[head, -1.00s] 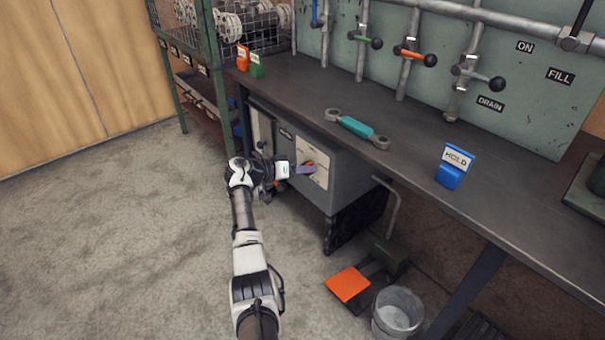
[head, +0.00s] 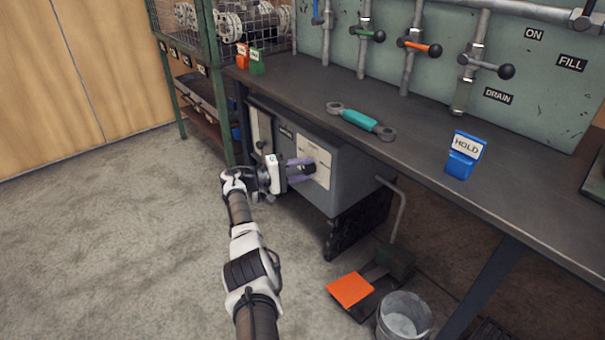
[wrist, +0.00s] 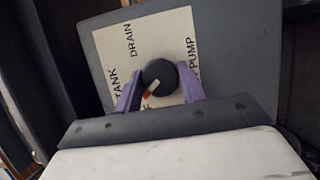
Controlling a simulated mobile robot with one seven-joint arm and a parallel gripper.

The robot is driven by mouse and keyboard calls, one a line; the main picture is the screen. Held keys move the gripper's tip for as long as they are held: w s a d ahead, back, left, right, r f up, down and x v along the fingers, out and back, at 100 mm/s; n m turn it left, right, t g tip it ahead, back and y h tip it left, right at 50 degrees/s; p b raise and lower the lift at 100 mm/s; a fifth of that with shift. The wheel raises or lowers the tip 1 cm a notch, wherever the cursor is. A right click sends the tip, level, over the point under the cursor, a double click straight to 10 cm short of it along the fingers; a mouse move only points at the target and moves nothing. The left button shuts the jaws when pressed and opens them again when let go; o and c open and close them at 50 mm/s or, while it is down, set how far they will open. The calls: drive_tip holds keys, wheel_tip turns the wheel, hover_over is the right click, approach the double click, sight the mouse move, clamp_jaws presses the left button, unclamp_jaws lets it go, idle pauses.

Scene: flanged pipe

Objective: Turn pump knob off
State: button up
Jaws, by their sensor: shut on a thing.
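The pump knob (wrist: 162,74) is round and black with a small orange-and-white pointer mark, on a cream label plate (wrist: 112,45) reading TANK, DRAIN and PUMP. A further word below the knob is mostly hidden. In the wrist view the mark points down and slightly left, towards that hidden word. My gripper (wrist: 160,92) has its two purple fingers on either side of the knob, shut on it. In the head view my gripper (head: 302,168) reaches the plate on the front of the grey cabinet (head: 346,182) under the bench.
The dark bench top (head: 300,95) overhangs the cabinet. An orange pedal (head: 350,290) and a metal bucket (head: 403,318) stand on the floor. The floor to the left is open.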

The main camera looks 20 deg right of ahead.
drive_tip(key=shift+f+n+t+h, duration=0.15)
drive_tip(key=shift+n+h, duration=0.3)
drive_tip(key=shift+n, duration=0.7)
drive_tip(key=shift+n+t+h, duration=0.15)
drive_tip(key=shift+n+h, duration=0.3)
drive_tip(key=shift+n, duration=0.7)
drive_tip(key=o, duration=1)
drive_tip(key=shift+a+f+b, duration=0.35)
drive_tip(key=shift+a, duration=1.95)
drive_tip(key=shift+a+f+b, duration=0.35)
drive_tip(key=shift+a, duration=1.9)
drive_tip(key=shift+a+f+b, duration=0.35)
drive_tip(key=shift+a, duration=1.95)
